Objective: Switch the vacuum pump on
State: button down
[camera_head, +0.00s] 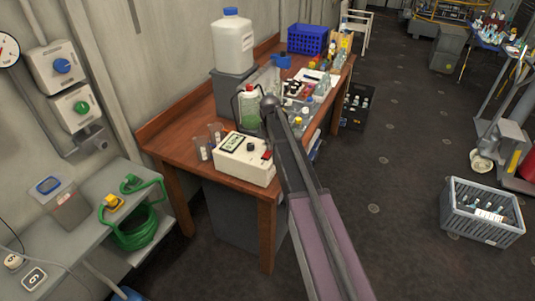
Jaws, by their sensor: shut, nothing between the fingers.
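No vacuum pump can be identified for certain. A cream box (244,158) with a small display, a dark knob (251,147) and a red switch (267,155) sits at the near end of the wooden bench. Two wall boxes at the upper left carry a blue rotary knob (62,66) and a green rotary knob (82,107). A round gauge (7,49) is beside them, cut by the frame edge. The positions of the switch and knobs cannot be read. My arm reaches up from the bottom, right of the cream box; no gripper fingers can be made out.
The wooden bench (178,115) holds a large white jug (232,42), a blue crate (307,39) and crowded bottles.

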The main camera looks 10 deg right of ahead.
jog(key=shift+f, duration=0.2)
jog(key=shift+r, duration=0.15)
jog(key=shift+r+p, duration=3.35)
jog(key=shift+r, duration=0.05)
jog(key=s+f+m+b, duration=0.3)
jog(key=s+m, duration=0.1)
jog(key=s, duration=2.5)
jog(key=shift+m, duration=0.4)
